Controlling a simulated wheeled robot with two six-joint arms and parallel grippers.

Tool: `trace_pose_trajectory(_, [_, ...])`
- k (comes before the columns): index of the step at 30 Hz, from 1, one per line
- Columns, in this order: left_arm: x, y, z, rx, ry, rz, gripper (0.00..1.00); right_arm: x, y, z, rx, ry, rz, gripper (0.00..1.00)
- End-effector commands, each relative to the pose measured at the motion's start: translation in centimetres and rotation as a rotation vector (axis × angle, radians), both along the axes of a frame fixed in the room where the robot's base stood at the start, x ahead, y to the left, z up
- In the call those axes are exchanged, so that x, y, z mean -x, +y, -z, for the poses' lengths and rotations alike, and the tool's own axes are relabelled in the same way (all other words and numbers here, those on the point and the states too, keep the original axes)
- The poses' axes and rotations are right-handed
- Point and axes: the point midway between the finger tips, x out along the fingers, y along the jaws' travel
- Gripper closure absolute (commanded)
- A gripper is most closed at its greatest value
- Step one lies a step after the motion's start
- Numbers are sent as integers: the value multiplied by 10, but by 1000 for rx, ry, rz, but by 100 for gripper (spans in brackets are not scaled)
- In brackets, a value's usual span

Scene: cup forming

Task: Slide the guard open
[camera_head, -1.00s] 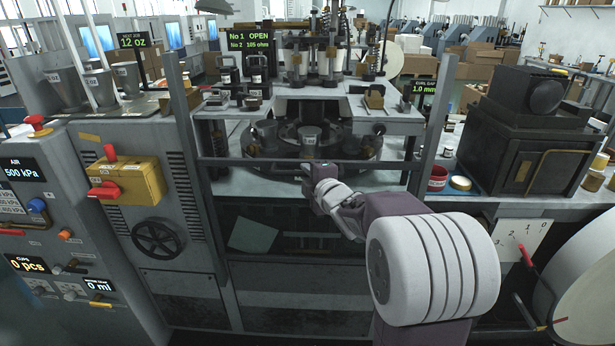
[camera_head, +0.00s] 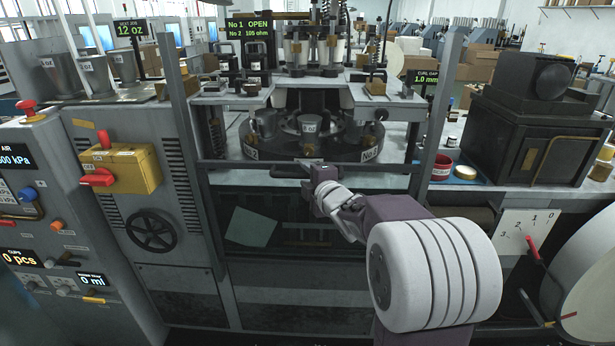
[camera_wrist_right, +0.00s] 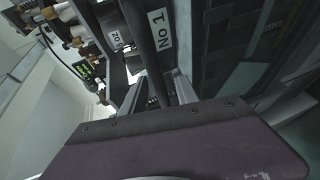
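The guard's dark crossbar (camera_head: 240,163) runs level between two grey uprights, across the front of the cup-forming machine. The turret (camera_head: 290,150) with its metal cups shows clearly above the bar. My right gripper (camera_head: 314,167) is at the middle of the bar and overlaps it. Its fingertips are small and partly hidden, but it appears shut on the bar, which has moved with it. In the right wrist view the dark bar (camera_wrist_right: 143,35) runs up from behind my purple gripper body, beside a "No 1" label. My left gripper is not in view.
A yellow switch box (camera_head: 127,168) with red handles is on the left cabinet. A red-rimmed tub (camera_head: 442,167) and a black machine (camera_head: 535,125) stand on the bench at right. The uprights (camera_head: 190,150) flank the opening. A sign reads "No 1 OPEN".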

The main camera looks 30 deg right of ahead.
Motion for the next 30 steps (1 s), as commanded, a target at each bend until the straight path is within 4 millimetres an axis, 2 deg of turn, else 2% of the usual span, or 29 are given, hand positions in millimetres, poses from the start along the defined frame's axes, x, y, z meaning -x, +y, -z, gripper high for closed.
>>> trace_pose_trajectory(8, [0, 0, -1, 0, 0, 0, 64, 5, 0, -2, 1, -2, 1, 64])
trace_pose_trajectory(21, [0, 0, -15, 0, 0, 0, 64, 80, 11, -18, 1, -3, 2, 64])
trace_pose_trajectory(24, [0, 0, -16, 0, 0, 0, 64, 87, 13, -18, 0, -1, 1, 64])
trace_pose_trajectory(30, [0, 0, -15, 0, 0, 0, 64, 88, 13, -17, 0, 0, 0, 64])
